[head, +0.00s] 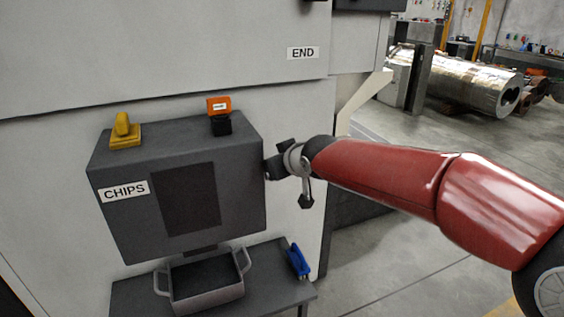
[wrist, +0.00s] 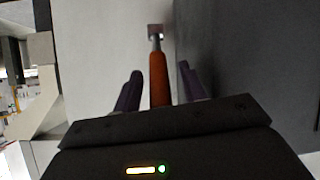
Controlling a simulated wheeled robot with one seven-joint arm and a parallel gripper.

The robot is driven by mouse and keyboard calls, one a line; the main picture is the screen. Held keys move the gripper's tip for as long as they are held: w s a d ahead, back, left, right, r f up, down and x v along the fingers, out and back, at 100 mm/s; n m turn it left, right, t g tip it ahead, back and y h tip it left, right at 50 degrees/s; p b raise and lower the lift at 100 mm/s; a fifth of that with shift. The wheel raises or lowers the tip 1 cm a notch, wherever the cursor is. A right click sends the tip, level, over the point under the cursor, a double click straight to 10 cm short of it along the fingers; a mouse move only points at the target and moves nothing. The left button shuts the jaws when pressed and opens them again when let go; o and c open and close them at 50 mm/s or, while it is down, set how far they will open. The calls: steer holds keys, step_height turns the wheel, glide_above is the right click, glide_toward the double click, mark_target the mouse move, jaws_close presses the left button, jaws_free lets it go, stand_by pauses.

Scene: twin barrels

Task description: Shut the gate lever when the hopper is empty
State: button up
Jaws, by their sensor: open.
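The hopper (head: 245,180) is a dark grey box labelled CHIPS on the machine's front, with a darker window (head: 187,199) in its face. I cannot make out any chips behind the window. An orange-handled lever (wrist: 158,82) on a thin stem shows in the wrist view, beside a dark wall; I take it for the gate lever. My gripper (wrist: 160,76) is open, its two purple fingers on either side of the handle with gaps showing. In the head view my gripper (head: 276,166) is at the hopper's right side and the lever is hidden.
A grey two-handled pan (head: 208,297) stands under the hopper on a dark shelf (head: 270,262), with a blue object (head: 298,261) at its right. A yellow piece (head: 124,131) and an orange-and-black piece (head: 219,115) sit on the hopper's top. Open floor lies right.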

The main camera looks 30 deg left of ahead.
steer(key=p+v, duration=0.1)
steer(key=v, duration=0.6)
steer(key=shift+d+r+p, duration=0.2)
steer(key=shift+p, duration=0.15)
steer(key=shift+s, duration=0.15)
steer(key=shift+c, duration=0.2)
